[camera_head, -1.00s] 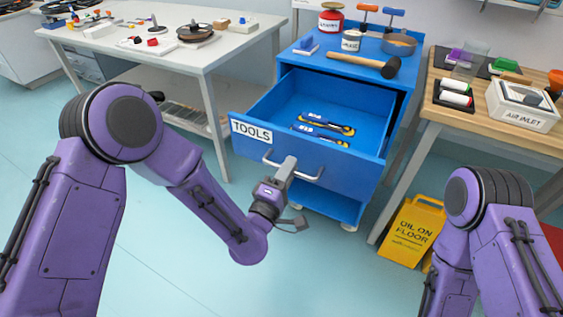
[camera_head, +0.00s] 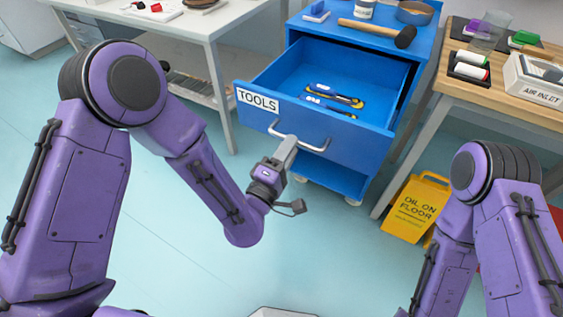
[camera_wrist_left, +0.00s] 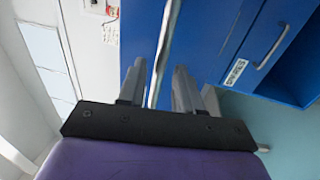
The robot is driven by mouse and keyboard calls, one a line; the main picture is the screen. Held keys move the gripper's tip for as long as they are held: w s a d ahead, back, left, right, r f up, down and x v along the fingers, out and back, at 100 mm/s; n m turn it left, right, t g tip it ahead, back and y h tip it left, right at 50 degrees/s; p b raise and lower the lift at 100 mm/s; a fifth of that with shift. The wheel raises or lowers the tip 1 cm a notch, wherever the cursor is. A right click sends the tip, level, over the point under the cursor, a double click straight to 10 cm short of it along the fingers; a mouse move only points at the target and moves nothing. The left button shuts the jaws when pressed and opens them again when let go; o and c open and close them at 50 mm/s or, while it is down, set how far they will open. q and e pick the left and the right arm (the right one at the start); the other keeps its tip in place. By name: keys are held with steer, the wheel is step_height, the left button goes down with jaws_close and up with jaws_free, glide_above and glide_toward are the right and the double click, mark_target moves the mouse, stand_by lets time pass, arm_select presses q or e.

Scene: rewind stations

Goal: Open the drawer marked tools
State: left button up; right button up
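The blue drawer marked TOOLS (camera_head: 355,148) stands pulled well out of the blue cabinet (camera_head: 420,75). Its white label (camera_head: 257,101) is at the left of its front. Two yellow-and-blue tools (camera_head: 335,95) lie inside. My left gripper (camera_head: 287,146) is at the left part of the drawer's metal handle (camera_head: 312,146). In the left wrist view its fingers (camera_wrist_left: 160,85) stand apart, with the handle bar (camera_wrist_left: 167,45) running between them and a gap showing beside it. My right gripper is out of view.
A white table (camera_head: 215,22) is left, a wooden table (camera_head: 485,88) right.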

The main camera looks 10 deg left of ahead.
arm_select(q)
steer(key=b+v, duration=0.2)
steer(key=v, duration=0.5)
steer(key=shift+s, duration=0.35)
steer(key=s+a+f+m+g+y+p, duration=0.25)
steer(key=a+f+m+g, duration=0.2)
steer(key=f, duration=0.35)
steer(key=s+a+f+m+g+y+p, duration=0.2)
steer(key=a+f+m+g+y, duration=0.3)
steer(key=f, duration=0.3)
steer(key=s+a+f+n+g+y+p, duration=0.1)
steer(key=s+a+f+g+p, duration=0.1)
steer(key=s+a, duration=0.4)
steer(key=s+a+f+n+g+y+p, duration=0.1)
steer(key=s+a+f+g+y+p, duration=0.1)
steer(key=s+a+g, duration=0.2)
steer(key=s+a, duration=0.3)
steer(key=s, duration=0.3)
steer(key=shift+s+f+p, duration=0.35)
